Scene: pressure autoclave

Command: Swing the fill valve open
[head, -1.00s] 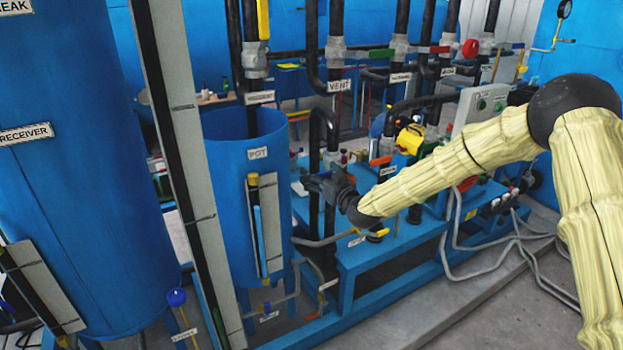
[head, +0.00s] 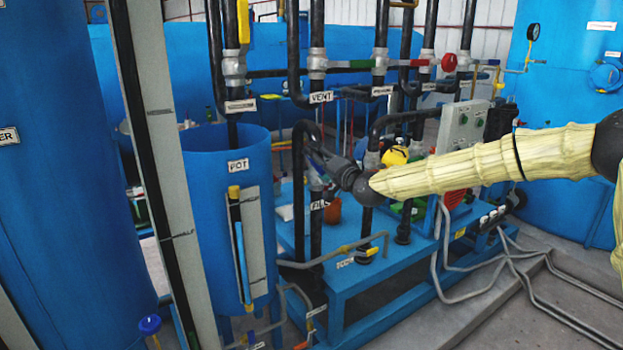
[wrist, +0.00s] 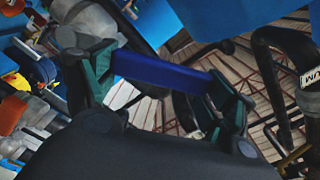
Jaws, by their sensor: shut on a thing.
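The FILL label (head: 318,204) hangs on a dark upright pipe to the right of the blue POT tank. My gripper (head: 318,155) is at that pipe, just above the label. In the wrist view my gripper (wrist: 165,90) has its green-dark fingers either side of a dark blue lever handle (wrist: 160,72), and it is shut on this handle. The handle appears to be the fill valve's. The valve body is hard to make out behind my gripper in the head view.
The blue POT tank (head: 215,200) stands left of my gripper. Upright pipes with the VENT label (head: 321,97) rise behind. A yellow part (head: 395,156) and a grey control box (head: 463,126) are to the right.

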